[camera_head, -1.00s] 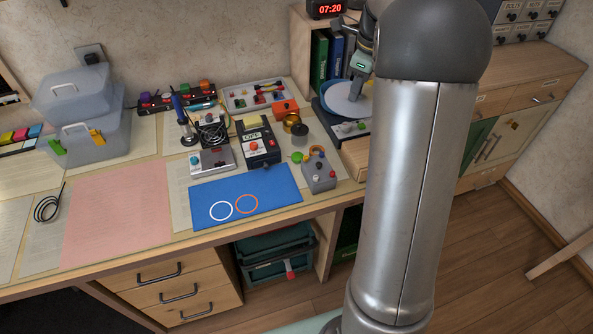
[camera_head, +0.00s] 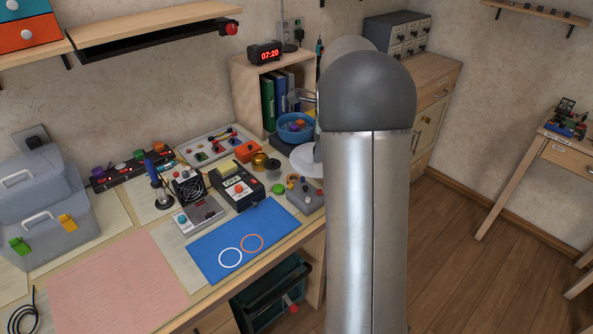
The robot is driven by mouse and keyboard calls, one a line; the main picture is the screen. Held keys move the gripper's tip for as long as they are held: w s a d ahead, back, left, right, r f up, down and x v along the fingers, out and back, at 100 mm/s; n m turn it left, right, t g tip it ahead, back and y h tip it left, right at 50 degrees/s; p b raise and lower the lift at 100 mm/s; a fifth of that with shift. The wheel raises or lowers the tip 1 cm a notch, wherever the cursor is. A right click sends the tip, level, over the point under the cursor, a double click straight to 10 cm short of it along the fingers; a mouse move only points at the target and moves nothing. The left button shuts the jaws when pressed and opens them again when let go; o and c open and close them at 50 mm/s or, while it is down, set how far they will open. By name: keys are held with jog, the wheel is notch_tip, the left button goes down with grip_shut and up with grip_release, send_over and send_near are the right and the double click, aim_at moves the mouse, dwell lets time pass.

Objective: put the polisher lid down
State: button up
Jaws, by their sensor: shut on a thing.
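The polisher lid (camera_head: 306,163) is a pale white disc, partly hidden behind my arm, just behind the grey control box. My gripper (camera_head: 318,152) shows only as a grey sliver at the arm's left edge, shut on the lid. Most of the gripper is hidden by my arm. The polisher's blue bowl (camera_head: 284,133) is uncovered in front of the bookshelf, with colourful pieces inside. I cannot tell whether the lid touches the surface below it.
A grey control box (camera_head: 304,197) with knobs stands close by the lid. A blue mat (camera_head: 215,262) with a white and an orange ring lies at the bench front, otherwise bare. A black OFF-marked box (camera_head: 238,190) and a fan (camera_head: 188,188) stand behind it.

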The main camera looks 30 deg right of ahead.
aim_at(302, 149)
jog(key=w+f, duration=0.1)
jog(key=w+a+f, duration=0.1)
jog(key=w+f, duration=0.1)
jog(key=w+a+f, duration=0.1)
jog(key=w+f, duration=0.1)
jog(key=shift+w+a+f+p, duration=0.1)
jog(key=shift+w+a+p, duration=0.05)
jog(key=shift+a+p, duration=0.15)
jog(key=shift+w+a+f, duration=0.2)
jog(key=shift+w+f, duration=0.3)
jog(key=shift+f, duration=0.15)
notch_tip(302, 149, down, 3)
jog(key=shift+w+a+r, duration=0.1)
jog(key=shift+w+r, duration=0.05)
jog(key=shift+r, duration=0.05)
jog(key=shift+f, duration=0.4)
jog(key=shift+f, duration=0.55)
jog(key=shift+f, duration=0.1)
jog(key=o, duration=1)
